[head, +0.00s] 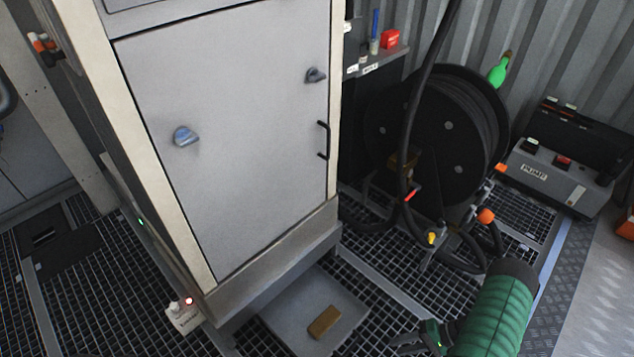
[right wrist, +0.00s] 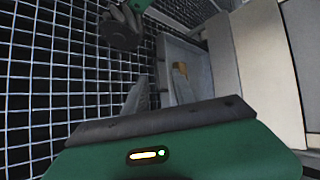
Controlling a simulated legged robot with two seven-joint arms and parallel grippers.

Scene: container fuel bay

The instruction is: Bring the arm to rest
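My right gripper (head: 408,342) shows at the bottom of the head view, at the end of my green arm, over the grating. It is right of a grey tray (head: 290,316) that holds a tan block (head: 324,322). In the right wrist view the two grey fingers (right wrist: 150,98) stand apart with nothing between them. The tray (right wrist: 187,52) and the block (right wrist: 180,72) lie beyond them there, apart from the fingers.
A grey cabinet (head: 230,130) stands above the tray. A hose reel (head: 440,130) with loose black hose is behind my right arm. A pump box (head: 550,170) stands at the right. Open grating (head: 110,300) lies at left.

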